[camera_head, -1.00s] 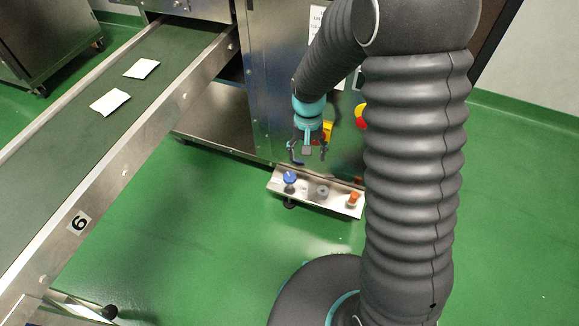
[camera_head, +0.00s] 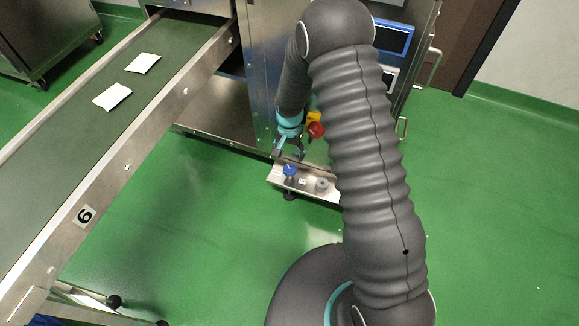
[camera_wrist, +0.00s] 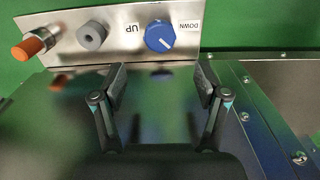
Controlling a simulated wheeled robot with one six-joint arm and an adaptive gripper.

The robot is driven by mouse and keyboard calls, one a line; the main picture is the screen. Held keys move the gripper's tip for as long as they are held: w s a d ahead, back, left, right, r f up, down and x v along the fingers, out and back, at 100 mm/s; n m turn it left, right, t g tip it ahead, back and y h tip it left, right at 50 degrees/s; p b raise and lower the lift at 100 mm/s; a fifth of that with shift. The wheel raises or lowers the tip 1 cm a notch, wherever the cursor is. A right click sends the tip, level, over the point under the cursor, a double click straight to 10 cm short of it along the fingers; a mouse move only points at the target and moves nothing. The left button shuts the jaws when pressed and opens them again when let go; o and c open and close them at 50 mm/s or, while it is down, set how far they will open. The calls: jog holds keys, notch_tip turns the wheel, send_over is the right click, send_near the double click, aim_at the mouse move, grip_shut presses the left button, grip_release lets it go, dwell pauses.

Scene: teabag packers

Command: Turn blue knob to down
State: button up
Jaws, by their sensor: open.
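The blue knob (camera_head: 290,170) sits on a small metal control panel (camera_head: 276,180) low on the machine's side. The wrist view shows the blue knob (camera_wrist: 159,36) close, between an "UP" label (camera_wrist: 133,28) on its left and a "DOWN" label (camera_wrist: 188,25) on its right, both upside down. A short white mark shows on its face. My gripper (camera_head: 289,153) is just above the knob in the head view. In the wrist view my gripper (camera_wrist: 161,80) is open and empty, its fingers spread either side of the knob's line and apart from it.
A grey knob (camera_wrist: 92,36) and an orange knob (camera_wrist: 33,44) sit beside it on the panel. A red button (camera_head: 316,130) is near my wrist. A conveyor (camera_head: 85,130) with two white packets stands left. Green floor in front is clear.

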aim_at(290, 169)
notch_tip(290, 169, down, 9)
jog(key=shift+f, duration=0.1)
dwell(0.3)
jog(key=c, duration=1.2)
jog(key=shift+o, duration=0.2)
jog(key=shift+n+b, duration=0.3)
jog(key=shift+b, duration=0.05)
jog(key=n+b, duration=0.2)
jog(key=n, duration=0.1)
jog(key=shift+n, duration=0.4)
jog(key=shift+n+b, duration=1.15)
jog(key=shift+n, duration=1.05)
